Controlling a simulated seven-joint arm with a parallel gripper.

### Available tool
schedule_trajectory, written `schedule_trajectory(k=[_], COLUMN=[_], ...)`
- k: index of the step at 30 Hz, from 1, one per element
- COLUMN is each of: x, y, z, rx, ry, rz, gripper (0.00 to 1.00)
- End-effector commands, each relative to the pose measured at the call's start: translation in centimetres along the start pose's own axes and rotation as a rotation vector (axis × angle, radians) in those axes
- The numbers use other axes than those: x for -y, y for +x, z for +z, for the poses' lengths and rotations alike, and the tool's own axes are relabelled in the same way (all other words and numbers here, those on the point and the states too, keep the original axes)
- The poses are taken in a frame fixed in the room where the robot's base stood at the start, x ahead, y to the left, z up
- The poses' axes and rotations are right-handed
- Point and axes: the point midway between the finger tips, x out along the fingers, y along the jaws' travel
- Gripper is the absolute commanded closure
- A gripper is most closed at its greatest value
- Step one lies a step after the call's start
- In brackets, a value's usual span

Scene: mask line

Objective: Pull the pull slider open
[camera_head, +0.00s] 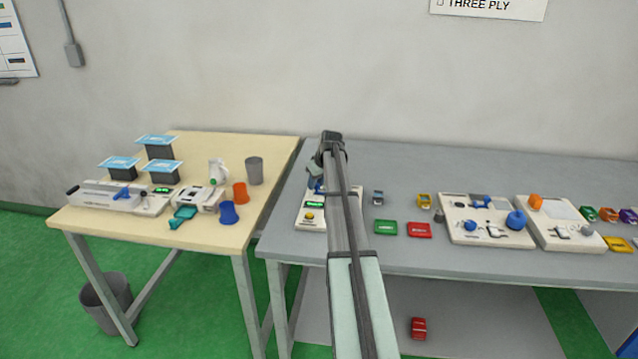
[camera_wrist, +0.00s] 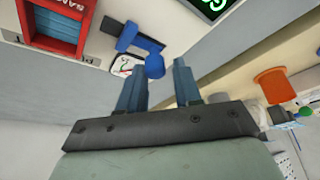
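A pale panel (camera_head: 308,218) with a green display and a yellow button stands at the left end of the grey table, partly hidden by my arm. In the wrist view, a blue bar (camera_wrist: 126,37) with a round blue knob (camera_wrist: 155,66) sticks out from a pale panel; this looks like the pull slider. My gripper (camera_wrist: 157,70) is open, its two blue-grey fingers apart. The knob appears between and just beyond the fingertips; I see no contact. In the head view, my arm mostly hides the gripper and slider.
A red-framed blue box (camera_wrist: 62,28), a dark green-lettered display (camera_wrist: 208,5) and an orange cup (camera_wrist: 275,86) show around the slider. Green (camera_head: 385,227) and red (camera_head: 419,230) trays lie right of my arm. A wooden table (camera_head: 150,232) stands left.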

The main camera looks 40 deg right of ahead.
Motion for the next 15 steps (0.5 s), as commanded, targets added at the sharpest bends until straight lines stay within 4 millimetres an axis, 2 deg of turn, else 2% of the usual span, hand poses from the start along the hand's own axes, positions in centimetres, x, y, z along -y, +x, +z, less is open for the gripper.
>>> schedule_trajectory(k=[1, 5, 15], x=[0.07, -0.01, -0.10], y=[0.03, 0.01, -0.50], z=[-0.08, -0.01, 0.06], rx=[-0.001, 0.000, 0.000], ry=[-0.001, 0.000, 0.000], rz=[-0.002, 0.000, 0.002], gripper=[0.64, 0.52, 0.52])
